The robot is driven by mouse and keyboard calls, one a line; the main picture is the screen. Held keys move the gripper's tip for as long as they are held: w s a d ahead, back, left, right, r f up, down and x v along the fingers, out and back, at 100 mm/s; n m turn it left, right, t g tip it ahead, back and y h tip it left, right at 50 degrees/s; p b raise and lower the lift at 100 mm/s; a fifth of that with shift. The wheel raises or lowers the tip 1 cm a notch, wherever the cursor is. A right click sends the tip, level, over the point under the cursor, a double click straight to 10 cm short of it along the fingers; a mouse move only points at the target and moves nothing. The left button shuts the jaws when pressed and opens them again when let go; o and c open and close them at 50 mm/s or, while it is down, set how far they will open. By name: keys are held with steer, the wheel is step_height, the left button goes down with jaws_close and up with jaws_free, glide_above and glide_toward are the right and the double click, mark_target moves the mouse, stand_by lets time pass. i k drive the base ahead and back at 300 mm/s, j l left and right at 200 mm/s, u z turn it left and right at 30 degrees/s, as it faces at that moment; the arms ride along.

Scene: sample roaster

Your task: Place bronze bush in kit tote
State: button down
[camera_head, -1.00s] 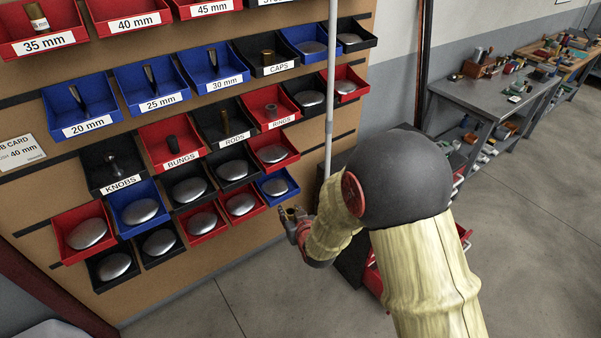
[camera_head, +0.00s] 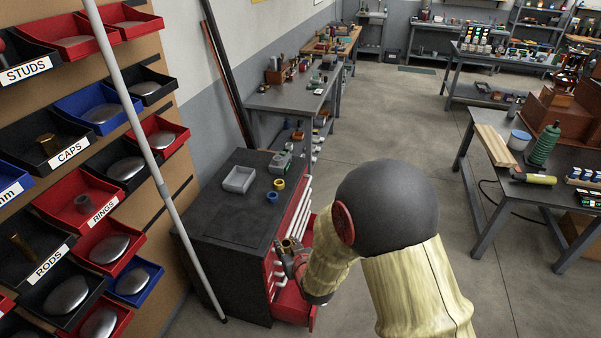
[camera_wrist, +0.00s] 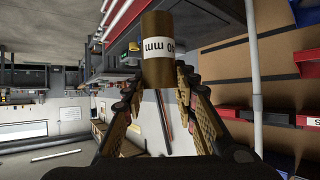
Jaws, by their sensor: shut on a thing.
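My gripper (camera_head: 291,252) is shut on the bronze bush (camera_wrist: 157,24), a brown-gold cylinder with a white label that seems to read 40 mm upside down. In the wrist view the bush sticks out between the fingertips of my gripper (camera_wrist: 160,80). In the head view the bush (camera_head: 287,244) is small, in front of the cabinet's drawers. A small grey open tray (camera_head: 239,191), likely the kit tote, sits on the dark cabinet top, up and left of my gripper. It looks empty, though its floor is only partly visible.
A yellow ring (camera_head: 279,184), a blue ring (camera_head: 272,197) and a grey device (camera_head: 281,162) are on the cabinet top (camera_head: 225,225). A red drawer (camera_head: 296,306) stands open below my gripper. A pale pole (camera_head: 150,160) and labelled bins stand left.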

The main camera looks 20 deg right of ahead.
mark_target(240, 180)
steer(key=i+j+z, duration=0.15)
steer(key=z, duration=0.25)
steer(key=i+j+z, duration=0.25)
steer(key=z, duration=0.15)
steer(key=i+j+z, duration=0.15)
steer(key=j+z, duration=0.15)
steer(key=z, duration=0.15)
steer(key=i+j+z, duration=0.1)
steer(key=j+z, duration=0.3)
steer(key=i+j+z, duration=0.1)
steer(key=j, duration=0.5)
steer(key=i+j, duration=0.1)
steer(key=j, duration=0.55)
steer(key=z, duration=0.05)
